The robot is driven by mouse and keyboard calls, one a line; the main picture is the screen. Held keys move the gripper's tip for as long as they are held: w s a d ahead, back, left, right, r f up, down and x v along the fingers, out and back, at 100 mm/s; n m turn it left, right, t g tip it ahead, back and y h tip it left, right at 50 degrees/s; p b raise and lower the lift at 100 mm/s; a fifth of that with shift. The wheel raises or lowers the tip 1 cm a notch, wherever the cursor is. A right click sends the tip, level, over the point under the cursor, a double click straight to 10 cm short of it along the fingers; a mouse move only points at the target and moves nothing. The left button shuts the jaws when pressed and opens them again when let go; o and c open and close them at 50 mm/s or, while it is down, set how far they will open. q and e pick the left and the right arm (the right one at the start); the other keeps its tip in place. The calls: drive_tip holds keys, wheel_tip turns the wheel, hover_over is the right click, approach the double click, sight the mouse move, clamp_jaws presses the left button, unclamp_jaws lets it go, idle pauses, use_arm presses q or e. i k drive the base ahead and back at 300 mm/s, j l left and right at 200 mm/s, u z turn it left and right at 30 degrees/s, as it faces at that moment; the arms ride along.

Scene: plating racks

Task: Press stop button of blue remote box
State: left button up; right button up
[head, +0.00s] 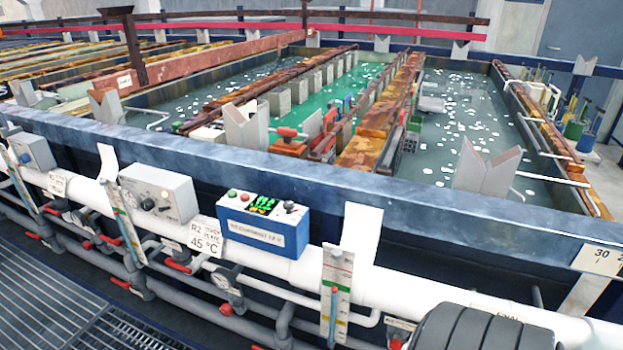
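The blue remote box (263,225) sits on the white pipe in front of the tank rim, near the middle of the head view. A lit green display (264,205) and a dark knob (290,206) are further right. The white label on its front is too small to read surely.
A grey control box (159,192) stands left of the blue one, with a 45 °C sign (206,236) between them. The tank's blue-grey rim (330,180) runs behind. Gauges, red-handled valves and grey pipes (180,295) lie below. A metal grating (60,300) is at lower left.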

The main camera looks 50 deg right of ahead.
sight(245, 197)
drive_tip(key=z, duration=1.25)
